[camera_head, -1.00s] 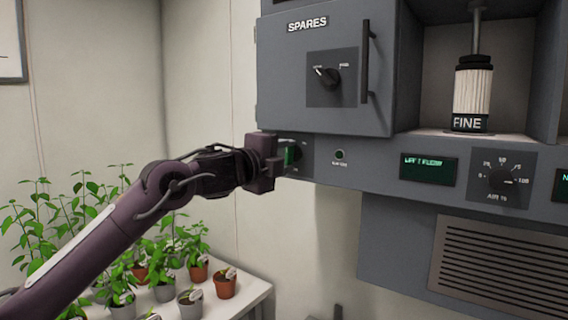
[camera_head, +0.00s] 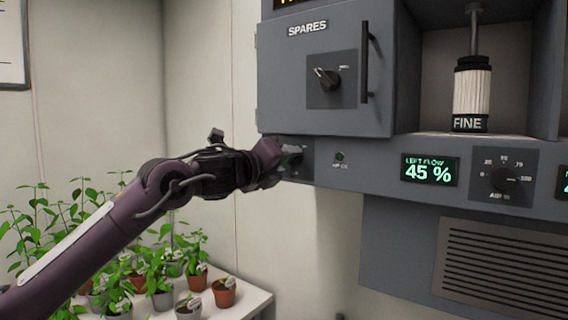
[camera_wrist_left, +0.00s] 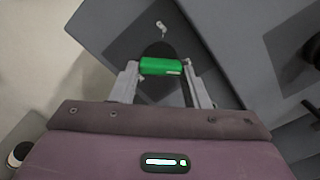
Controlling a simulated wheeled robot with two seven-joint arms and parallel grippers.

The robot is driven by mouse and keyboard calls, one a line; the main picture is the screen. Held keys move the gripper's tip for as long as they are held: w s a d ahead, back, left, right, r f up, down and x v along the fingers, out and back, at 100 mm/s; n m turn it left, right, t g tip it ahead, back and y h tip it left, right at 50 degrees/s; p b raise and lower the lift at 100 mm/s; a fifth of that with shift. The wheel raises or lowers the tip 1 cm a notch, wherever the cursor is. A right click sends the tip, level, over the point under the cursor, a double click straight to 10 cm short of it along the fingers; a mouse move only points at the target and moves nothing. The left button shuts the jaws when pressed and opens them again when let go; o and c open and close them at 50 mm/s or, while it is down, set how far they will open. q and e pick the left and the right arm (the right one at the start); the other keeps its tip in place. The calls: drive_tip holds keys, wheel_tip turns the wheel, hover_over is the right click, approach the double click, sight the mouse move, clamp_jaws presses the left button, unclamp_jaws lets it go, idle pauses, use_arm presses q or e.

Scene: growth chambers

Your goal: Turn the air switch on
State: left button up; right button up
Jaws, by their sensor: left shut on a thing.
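The air switch is a rotary switch with a green handle (camera_wrist_left: 161,66) on a dark plate, at the left end of the grey panel. My left gripper (camera_head: 282,160) is at this switch, tilted, and hides most of it in the head view. In the left wrist view, the left gripper (camera_wrist_left: 160,76) has a finger on each side of the green handle and is shut on it. A small green lamp (camera_head: 340,157) is right of the switch. The display (camera_head: 430,170) reads LEFT FLOW 45 %. My right gripper is not in view.
The SPARES cabinet door (camera_head: 310,105), with a knob (camera_head: 327,79) and an upright bar handle (camera_head: 366,62), is just above my gripper. An AIR dial (camera_head: 503,179) is to the right. Potted plants (camera_head: 224,292) stand on a white table below my left arm.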

use_arm(q)
drive_tip(key=shift+f, duration=0.15)
idle(0.3)
drive_tip(key=o, duration=1)
drive_tip(key=shift+s+a, duration=0.1)
drive_tip(key=shift+s+a+b, duration=0.2)
drive_tip(key=shift+s+b, duration=0.05)
drive_tip(key=shift+b, duration=0.1)
drive_tip(key=b+v, duration=0.2)
drive_tip(key=v, duration=0.5)
drive_tip(key=shift+b, duration=0.35)
drive_tip(key=shift+w, duration=0.1)
